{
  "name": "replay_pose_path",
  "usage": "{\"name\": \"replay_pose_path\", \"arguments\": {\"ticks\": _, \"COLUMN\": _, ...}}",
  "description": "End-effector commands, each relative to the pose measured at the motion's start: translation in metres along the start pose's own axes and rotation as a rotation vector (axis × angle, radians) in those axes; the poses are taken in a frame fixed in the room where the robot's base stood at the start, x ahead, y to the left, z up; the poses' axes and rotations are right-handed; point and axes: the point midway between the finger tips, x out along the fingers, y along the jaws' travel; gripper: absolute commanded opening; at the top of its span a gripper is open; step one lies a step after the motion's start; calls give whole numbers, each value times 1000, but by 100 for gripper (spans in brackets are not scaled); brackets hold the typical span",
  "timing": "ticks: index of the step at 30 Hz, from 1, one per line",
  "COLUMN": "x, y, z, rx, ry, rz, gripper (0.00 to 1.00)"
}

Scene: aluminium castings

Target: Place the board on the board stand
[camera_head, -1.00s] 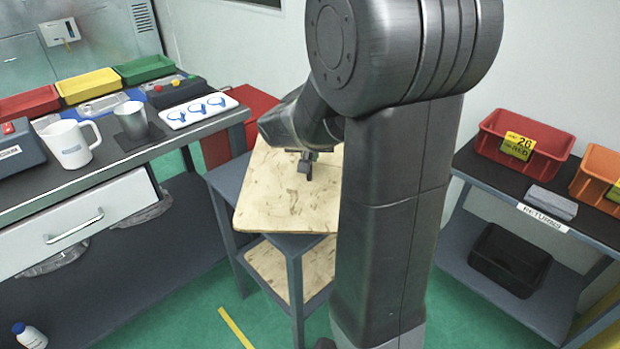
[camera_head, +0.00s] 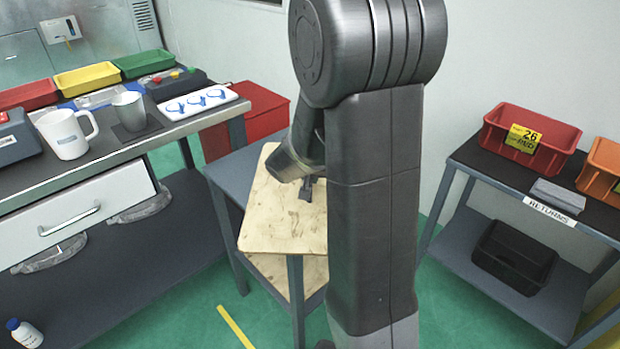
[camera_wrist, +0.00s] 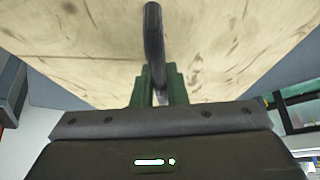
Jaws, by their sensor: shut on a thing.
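The board (camera_head: 282,222) is a pale wooden panel with dark specks. It lies roughly flat at the grey stand (camera_head: 232,172), covering much of its top. I cannot tell whether it rests on the stand or is held just above it. My gripper (camera_head: 306,189) is over the board and is partly hidden by my arm. In the wrist view, my gripper (camera_wrist: 160,84) is shut on a dark curved handle (camera_wrist: 154,35) on the board, whose wooden face (camera_wrist: 235,50) fills the upper part. My arm hides the board's right side.
A grey bench (camera_head: 100,165) with a jug, a metal cup and trays stands at the left. A red box (camera_head: 255,112) is behind the stand. A shelf labelled RETURNS (camera_head: 480,165) with bins is at the right.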

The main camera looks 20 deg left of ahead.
Motion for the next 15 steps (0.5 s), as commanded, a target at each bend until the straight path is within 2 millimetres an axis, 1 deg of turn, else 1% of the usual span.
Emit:
{"name": "replay_pose_path", "arguments": {"ticks": 5, "x": 3, "y": 0, "z": 1, "rx": 0, "ry": 3, "rz": -1, "gripper": 0}}
{"name": "replay_pose_path", "arguments": {"ticks": 6, "x": 3, "y": 0, "z": 1, "rx": 0, "ry": 0, "rz": 0, "gripper": 16}}
{"name": "replay_pose_path", "arguments": {"ticks": 9, "x": 2, "y": 0, "z": 1, "rx": 0, "ry": 0, "rz": 0, "gripper": 34}}
{"name": "replay_pose_path", "arguments": {"ticks": 15, "x": 2, "y": 0, "z": 1, "rx": -1, "ry": 0, "rz": 0, "gripper": 34}}
